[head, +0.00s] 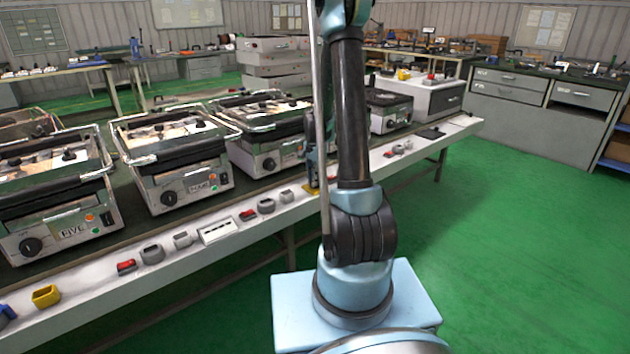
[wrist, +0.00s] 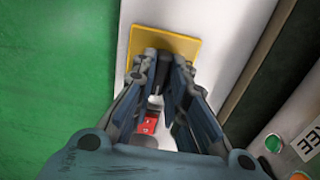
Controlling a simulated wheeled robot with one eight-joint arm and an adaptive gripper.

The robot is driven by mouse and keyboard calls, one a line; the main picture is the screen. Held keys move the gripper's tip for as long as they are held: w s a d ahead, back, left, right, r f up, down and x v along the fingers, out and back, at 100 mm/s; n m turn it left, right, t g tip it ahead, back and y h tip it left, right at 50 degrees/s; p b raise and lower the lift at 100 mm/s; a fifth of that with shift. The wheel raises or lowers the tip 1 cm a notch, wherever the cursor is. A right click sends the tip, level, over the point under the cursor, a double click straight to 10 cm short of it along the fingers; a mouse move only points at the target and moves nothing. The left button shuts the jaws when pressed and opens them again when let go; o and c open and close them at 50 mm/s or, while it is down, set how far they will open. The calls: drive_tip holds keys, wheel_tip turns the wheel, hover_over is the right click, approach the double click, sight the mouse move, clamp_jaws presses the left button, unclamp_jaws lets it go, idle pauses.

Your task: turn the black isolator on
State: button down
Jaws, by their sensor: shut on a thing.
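The black isolator sits on a yellow plate (wrist: 186,45) on the white front ledge of the bench. The yellow plate also shows low beside my arm in the head view (head: 309,189). My gripper (wrist: 163,66) points down over this plate, its fingertips close together. It is shut on the black isolator, whose dark part is mostly hidden between and behind the fingers. In the head view my gripper (head: 313,180) is partly hidden by my arm. I cannot tell how far the isolator is turned.
A red switch (wrist: 150,121) shows between my fingers. Several small switches, including a red one (head: 127,266) and a yellow block (head: 46,296), line the white ledge. Grill-like appliances (head: 187,180) stand behind it. The green floor (head: 500,240) at right is clear.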

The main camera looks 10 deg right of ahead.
drive_tip(key=shift+w+a, duration=0.1)
drive_tip(key=shift+w, duration=0.05)
drive_tip(key=c, duration=1.6)
unclamp_jaws()
drive_tip(key=shift+r, duration=0.1)
drive_tip(key=shift+r, duration=3.6)
